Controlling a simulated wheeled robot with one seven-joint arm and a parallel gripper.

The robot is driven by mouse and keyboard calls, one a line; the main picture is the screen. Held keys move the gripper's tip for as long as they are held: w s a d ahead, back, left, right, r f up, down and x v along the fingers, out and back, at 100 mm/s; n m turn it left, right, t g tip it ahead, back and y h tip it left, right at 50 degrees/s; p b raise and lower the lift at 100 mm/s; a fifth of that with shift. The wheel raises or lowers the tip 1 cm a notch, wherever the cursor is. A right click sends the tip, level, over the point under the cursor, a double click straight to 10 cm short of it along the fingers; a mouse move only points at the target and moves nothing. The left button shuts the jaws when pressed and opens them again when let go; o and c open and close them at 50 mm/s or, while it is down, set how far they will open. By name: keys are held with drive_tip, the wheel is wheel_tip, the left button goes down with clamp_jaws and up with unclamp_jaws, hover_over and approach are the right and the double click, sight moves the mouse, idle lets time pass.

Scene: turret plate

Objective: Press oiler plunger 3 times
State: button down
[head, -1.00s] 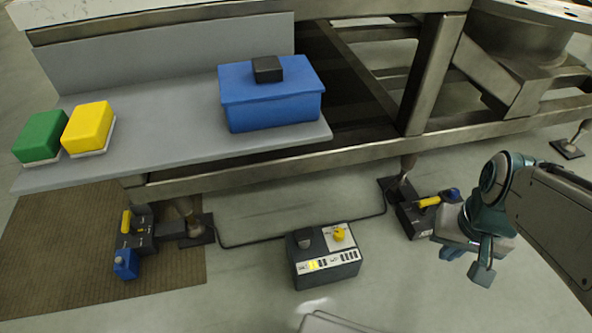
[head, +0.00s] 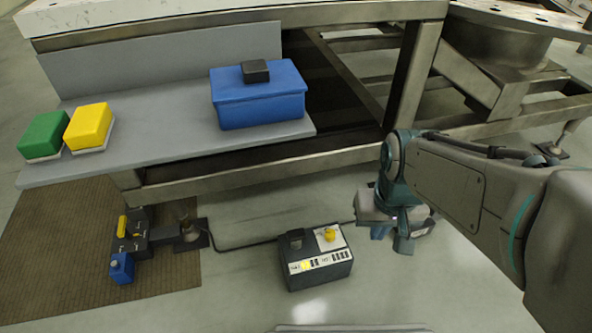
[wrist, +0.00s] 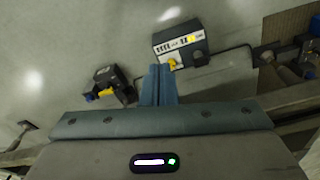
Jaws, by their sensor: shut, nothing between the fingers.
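A dark box with a pale label panel (head: 320,264) stands on the floor. It carries a yellow knob (head: 327,235) and a black knob (head: 295,240); I cannot tell for sure which part is the oiler plunger. The box (wrist: 180,44) shows at the top of the wrist view, its yellow knob (wrist: 173,64) just beyond my fingertips. My gripper (head: 392,240) is shut and empty, right of the box in the head view and apart from it. Its fingers (wrist: 158,80) point toward the box in the wrist view.
A device with a yellow handle and blue end (wrist: 105,88) lies left of my fingers. A similar one (head: 125,245) stands left. The steel frame and grey shelf (head: 180,140) hold a blue box (head: 258,103) and green and yellow blocks. Floor before the box is clear.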

drive_tip(key=w+f+m+p, duration=0.1)
drive_tip(key=w+f+m, duration=0.2)
drive_tip(key=w+f, duration=0.45)
drive_tip(key=m+t+y+p, duration=0.35)
drive_tip(key=m+y, duration=0.45)
drive_tip(key=m, duration=0.5)
hover_over(299, 235)
wheel_tip(299, 235, down, 20)
drive_tip(key=shift+f+n+b, duration=0.2)
drive_tip(key=shift+n+b, duration=0.1)
drive_tip(key=shift+b, duration=0.1)
wheel_tip(299, 235, down, 8)
drive_tip(key=b, duration=0.6)
drive_tip(key=shift+r, duration=0.25)
drive_tip(key=shift+f+b, duration=0.35)
drive_tip(key=shift+f, duration=0.15)
drive_tip(key=shift+f, duration=0.1)
